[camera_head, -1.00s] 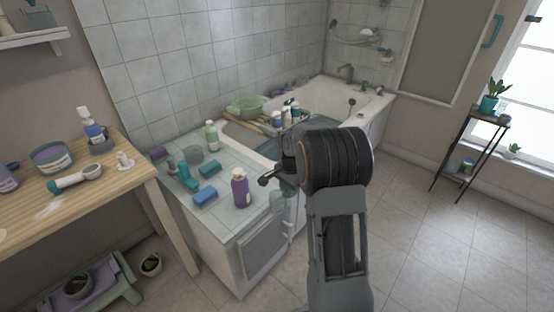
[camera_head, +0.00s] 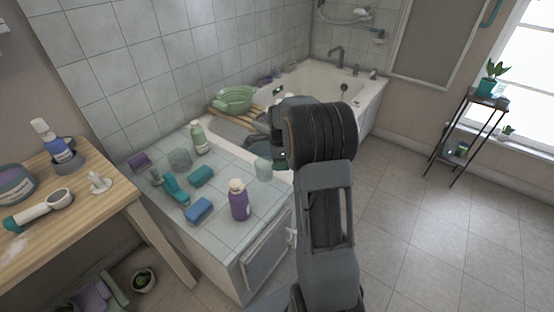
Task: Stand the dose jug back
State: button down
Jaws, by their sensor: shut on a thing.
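The dose jug (camera_head: 263,169) looks like a small clear, slightly greenish vessel. It hangs at my gripper (camera_head: 275,155), over the right side of the tiled ledge (camera_head: 238,254), behind and to the right of a purple bottle. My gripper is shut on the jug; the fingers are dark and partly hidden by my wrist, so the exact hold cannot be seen. The jug looks about upright. I cannot tell how far its base is above the tiles.
The bathtub (camera_head: 371,93) lies behind. A wooden table (camera_head: 95,215) stands at left.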

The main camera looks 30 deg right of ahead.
jog(key=shift+a, duration=0.15)
jog(key=shift+f+b, duration=1.4)
jog(key=shift+f, duration=1.45)
jog(key=shift+p, duration=0.45)
jog(key=shift+f+b, duration=0.4)
jog(key=shift+f, duration=0.3)
jog(key=c, duration=0.8)
grip_release()
